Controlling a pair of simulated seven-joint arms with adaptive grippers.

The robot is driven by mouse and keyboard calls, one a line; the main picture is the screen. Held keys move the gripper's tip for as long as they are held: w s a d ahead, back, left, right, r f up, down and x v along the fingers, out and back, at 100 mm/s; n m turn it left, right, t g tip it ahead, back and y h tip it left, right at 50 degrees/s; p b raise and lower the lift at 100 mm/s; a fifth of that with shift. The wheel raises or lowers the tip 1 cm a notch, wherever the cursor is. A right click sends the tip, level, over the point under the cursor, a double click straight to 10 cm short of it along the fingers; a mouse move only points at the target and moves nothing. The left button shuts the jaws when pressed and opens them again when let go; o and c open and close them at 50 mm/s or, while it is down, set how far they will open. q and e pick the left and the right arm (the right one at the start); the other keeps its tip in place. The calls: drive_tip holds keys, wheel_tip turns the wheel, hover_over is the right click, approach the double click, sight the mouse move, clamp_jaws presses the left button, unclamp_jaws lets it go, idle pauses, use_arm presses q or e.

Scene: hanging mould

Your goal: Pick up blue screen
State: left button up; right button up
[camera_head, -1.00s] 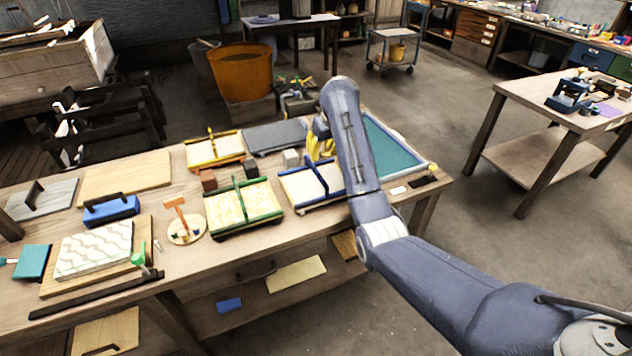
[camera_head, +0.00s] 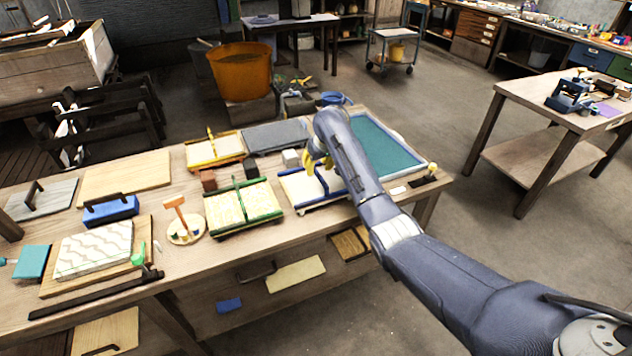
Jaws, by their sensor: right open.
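The blue-framed screen (camera_head: 298,188) with a pale mesh lies on the workbench right of centre, with a dark blue bar across its middle. My right arm covers part of its right side. My right gripper (camera_head: 317,163), with yellow fingers, is open and empty. It points down over the far part of the blue screen, near the bar. I cannot tell whether the fingertips touch the bar. My left gripper is not in view.
A green-framed screen (camera_head: 228,207) lies just left, and a yellow-framed one (camera_head: 222,149) behind it. A teal-filled tray (camera_head: 398,158) is to the right. Small dark and pale blocks stand close behind the blue screen. A grey board (camera_head: 275,137) lies at the back.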

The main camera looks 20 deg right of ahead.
sight(316, 170)
drive_tip(key=shift+x, duration=1.8)
drive_tip(key=shift+o, duration=0.3)
clamp_jaws()
